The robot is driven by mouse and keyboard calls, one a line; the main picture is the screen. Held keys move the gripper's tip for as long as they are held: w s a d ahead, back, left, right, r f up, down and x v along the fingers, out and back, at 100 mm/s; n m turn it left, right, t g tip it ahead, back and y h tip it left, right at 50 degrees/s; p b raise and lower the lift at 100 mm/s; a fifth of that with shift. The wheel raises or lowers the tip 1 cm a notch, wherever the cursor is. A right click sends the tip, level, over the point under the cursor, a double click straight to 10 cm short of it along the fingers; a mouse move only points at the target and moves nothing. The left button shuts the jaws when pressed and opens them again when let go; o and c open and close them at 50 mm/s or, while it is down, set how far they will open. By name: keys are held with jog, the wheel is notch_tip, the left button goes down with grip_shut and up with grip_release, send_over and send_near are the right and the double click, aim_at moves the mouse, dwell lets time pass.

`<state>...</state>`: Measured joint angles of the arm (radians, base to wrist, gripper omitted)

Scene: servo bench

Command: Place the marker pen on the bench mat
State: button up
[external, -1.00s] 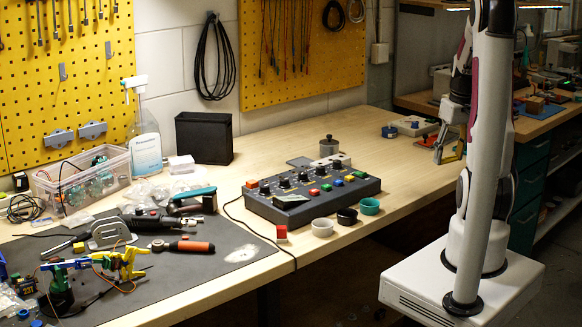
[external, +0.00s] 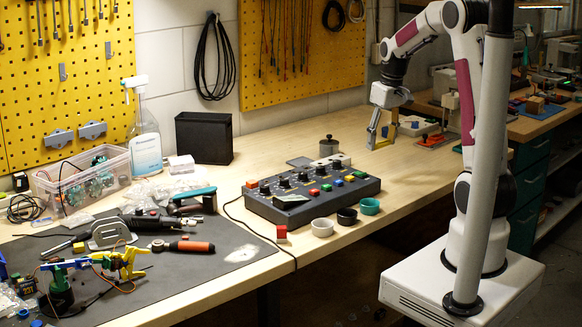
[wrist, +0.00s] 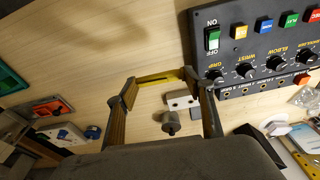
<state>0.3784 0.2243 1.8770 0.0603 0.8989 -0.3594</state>
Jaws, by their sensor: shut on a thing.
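My gripper (external: 379,143) hangs above the back right part of the wooden bench, right of the metal knob. In the wrist view its two fingers (wrist: 157,79) close around a narrow yellow and dark piece, seemingly the marker pen (wrist: 155,79). The fingers largely hide the pen, and I cannot make it out clearly in the external view. The bench mat (external: 205,274) is a dark grey sheet at the front left of the bench, far left of my gripper. A pale patch (external: 243,254) marks its right part.
A control box (external: 312,196) with knobs and coloured buttons stands between my gripper and the mat. Small bowls (external: 322,227) stand before it. Tools, including an orange-handled one (external: 193,246), crowd the mat's back and left. Its front right is clear.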

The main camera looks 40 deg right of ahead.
jog(key=w+a, duration=0.1)
jog(key=a, duration=0.2)
jog(key=w+a+n, duration=0.1)
jog(key=a, duration=0.2)
jog(key=w+a+n, duration=0.1)
jog(key=w+a, duration=0.1)
jog(key=a, duration=0.1)
jog(key=shift+r, duration=0.35)
jog(key=shift+n, duration=0.9)
jog(key=a, duration=0.4)
jog(key=w+a, duration=0.1)
jog(key=a, duration=0.1)
jog(key=shift+f, duration=0.1)
jog(key=shift+a+y, duration=0.3)
jog(key=shift+a, duration=0.35)
jog(key=m, duration=0.2)
jog(key=shift+d+m, duration=0.3)
jog(key=shift+m, duration=0.1)
jog(key=m, duration=0.3)
jog(key=shift+d+h, duration=0.15)
jog(key=shift+h, duration=0.25)
jog(key=shift+m, duration=0.5)
jog(key=shift+a, duration=0.45)
